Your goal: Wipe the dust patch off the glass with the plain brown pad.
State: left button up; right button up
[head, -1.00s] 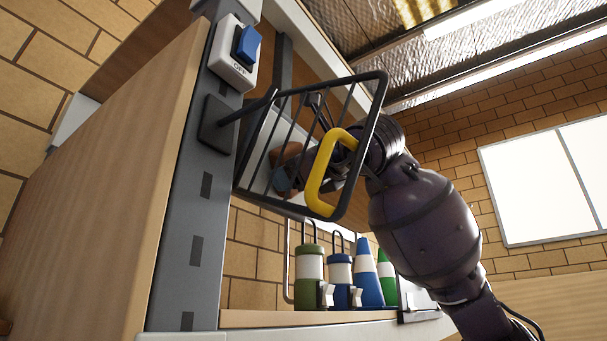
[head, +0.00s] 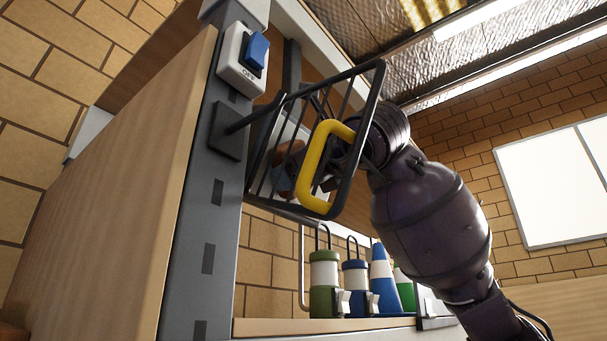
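My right arm comes in from the lower right, and its wrist reaches behind a black wire basket-like frame (head: 362,140). The frame has a thick yellow loop (head: 313,165) on its near side. My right gripper (head: 312,178) is mostly hidden behind the bars and the loop, so its fingers cannot be made out. A small brown thing (head: 291,149), perhaps the brown pad, shows between the bars near the gripper. I cannot tell whether it is held. No dust patch or glass can be clearly made out. My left gripper is out of view.
A grey post (head: 197,215) carries the wire frame and a white switch box with a blue rocker (head: 257,50). A wooden panel (head: 120,190) stands at the left. Green and blue canisters (head: 354,285) and cones (head: 383,285) stand on a shelf below the arm.

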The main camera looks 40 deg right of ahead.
jog(key=shift+a+f+n, duration=0.2)
jog(key=shift+n, duration=0.1)
jog(key=shift+d+r, duration=0.1)
jog(key=shift+d, duration=0.35)
jog(key=shift+w+d+b, duration=0.2)
jog(key=shift+d+b, duration=0.05)
jog(key=shift+b, duration=0.05)
jog(key=shift+w+d, duration=0.15)
jog(key=shift+d, duration=0.6)
jog(key=shift+w+d+r, duration=0.1)
jog(key=shift+w+d, duration=0.3)
jog(key=shift+d, duration=0.85)
jog(key=shift+w+d, duration=0.35)
jog(key=shift+d, duration=0.9)
jog(key=shift+w+d+r, duration=0.1)
jog(key=shift+w+d, duration=0.3)
jog(key=shift+d, duration=0.85)
jog(key=shift+f, duration=0.1)
jog(key=shift+s+d+f+b, duration=0.15)
jog(key=shift+s+f+b, duration=0.15)
jog(key=shift+s+b, duration=0.1)
jog(key=b, duration=0.3)
send_near(320, 194)
jog(key=shift+w+d+f, duration=0.7)
jog(key=shift+d+f, duration=0.05)
jog(key=shift+d, duration=0.05)
